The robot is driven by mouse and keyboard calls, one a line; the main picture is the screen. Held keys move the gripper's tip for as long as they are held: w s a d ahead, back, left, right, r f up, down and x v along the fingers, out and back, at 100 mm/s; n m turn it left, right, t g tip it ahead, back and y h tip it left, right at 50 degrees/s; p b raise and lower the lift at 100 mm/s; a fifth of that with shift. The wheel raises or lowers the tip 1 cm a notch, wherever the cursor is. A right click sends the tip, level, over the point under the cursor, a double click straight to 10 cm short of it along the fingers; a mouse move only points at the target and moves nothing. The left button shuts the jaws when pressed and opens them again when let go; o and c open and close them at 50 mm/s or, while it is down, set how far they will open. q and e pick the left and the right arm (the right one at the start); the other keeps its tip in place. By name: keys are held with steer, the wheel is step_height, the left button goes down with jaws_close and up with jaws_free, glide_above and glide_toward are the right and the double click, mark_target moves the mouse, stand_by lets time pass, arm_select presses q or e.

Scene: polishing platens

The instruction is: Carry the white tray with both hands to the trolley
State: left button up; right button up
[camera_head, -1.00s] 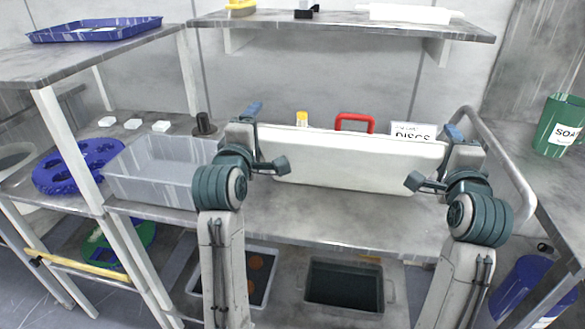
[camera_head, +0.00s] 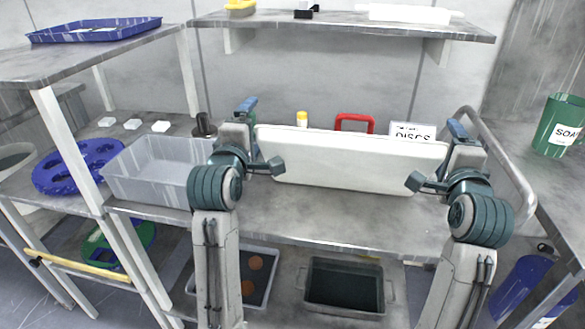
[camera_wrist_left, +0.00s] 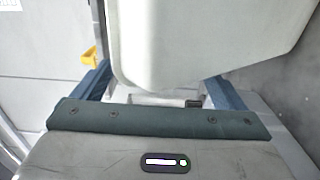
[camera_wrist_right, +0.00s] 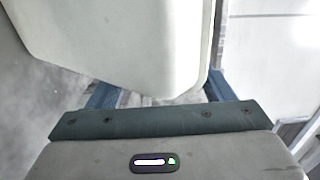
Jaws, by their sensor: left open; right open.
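The white tray (camera_head: 350,162) is in the middle of the head view, its long pale side facing me, above a grey metal surface. My left gripper (camera_head: 250,128) is open at the tray's left end. In the left wrist view the tray's end (camera_wrist_left: 200,45) shows at the opening between the two blue fingers. My right gripper (camera_head: 455,138) is open at the tray's right end. In the right wrist view the other end (camera_wrist_right: 120,45) shows between the fingers. Contact with the fingers cannot be told. A curved metal rail (camera_head: 515,180) stands at the right; whether it belongs to the trolley is unclear.
A clear bin (camera_head: 150,185) stands left of the tray. A red handle (camera_head: 355,122) and a DISCS sign (camera_head: 412,131) are behind it. A shelf (camera_head: 340,28) hangs above. A green SOAP container (camera_head: 560,125) is at the right. The grey surface (camera_head: 320,215) before the tray is clear.

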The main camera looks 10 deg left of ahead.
arm_select(q)
steer(key=a, duration=0.6)
steer(key=shift+s+a, duration=0.15)
steer(key=shift+a, duration=0.05)
arm_select(e)
steer(key=shift+o, duration=0.3)
steer(key=o, duration=0.3)
steer(key=shift+o, duration=0.2)
steer(key=d, duration=0.7)
steer(key=shift+s, duration=0.2)
